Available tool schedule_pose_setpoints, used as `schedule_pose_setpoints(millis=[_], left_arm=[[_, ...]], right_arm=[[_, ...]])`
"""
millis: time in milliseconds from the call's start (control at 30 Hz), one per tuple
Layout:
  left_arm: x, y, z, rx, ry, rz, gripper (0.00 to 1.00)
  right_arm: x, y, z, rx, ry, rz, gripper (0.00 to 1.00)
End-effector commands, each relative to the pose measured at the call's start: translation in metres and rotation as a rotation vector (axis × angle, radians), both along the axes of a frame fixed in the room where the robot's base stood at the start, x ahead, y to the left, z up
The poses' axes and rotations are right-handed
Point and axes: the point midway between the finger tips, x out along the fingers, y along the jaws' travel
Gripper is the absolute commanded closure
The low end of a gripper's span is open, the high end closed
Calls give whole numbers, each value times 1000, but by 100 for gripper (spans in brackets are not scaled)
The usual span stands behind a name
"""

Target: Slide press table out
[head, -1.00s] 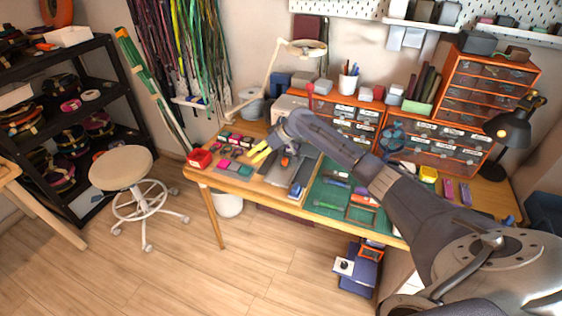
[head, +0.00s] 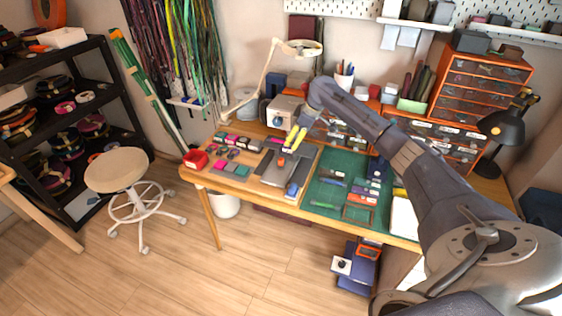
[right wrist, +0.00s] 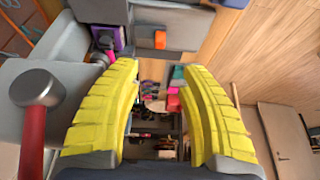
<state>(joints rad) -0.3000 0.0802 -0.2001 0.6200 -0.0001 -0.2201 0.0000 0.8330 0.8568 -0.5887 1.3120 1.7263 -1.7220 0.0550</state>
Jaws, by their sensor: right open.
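A flat grey plate (head: 270,172), which appears to be the press table, lies on the wooden workbench with a small orange piece (head: 281,160) on it. A pale boxy machine (head: 284,108) stands behind it. My right gripper (head: 296,136) has yellow fingers and is above the bench, just beyond the plate and in front of the machine. In the right wrist view its fingers (right wrist: 160,92) are apart with nothing between them. There, a grey body (right wrist: 62,78) and a red-handled bar with a grey knob (right wrist: 38,90) show at left. My left gripper is out of view.
A green mat (head: 330,190) with tools lies right of the plate. Small coloured boxes (head: 238,142) and a red box (head: 195,159) are at left. Orange drawer units (head: 480,95) and a lamp (head: 505,125) stand behind. A stool (head: 118,175) is left of the bench.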

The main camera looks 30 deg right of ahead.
Motion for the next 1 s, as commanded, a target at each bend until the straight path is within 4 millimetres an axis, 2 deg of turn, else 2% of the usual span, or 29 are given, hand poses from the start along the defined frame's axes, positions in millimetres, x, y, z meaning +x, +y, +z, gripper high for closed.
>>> schedule_pose_setpoints(millis=[400,600,1000], left_arm=[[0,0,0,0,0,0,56],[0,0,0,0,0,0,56],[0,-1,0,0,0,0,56]], right_arm=[[24,19,-72,4,2,-2,58],[33,25,-99,2,0,-1,58],[42,31,-124,2,-1,-1,58]])
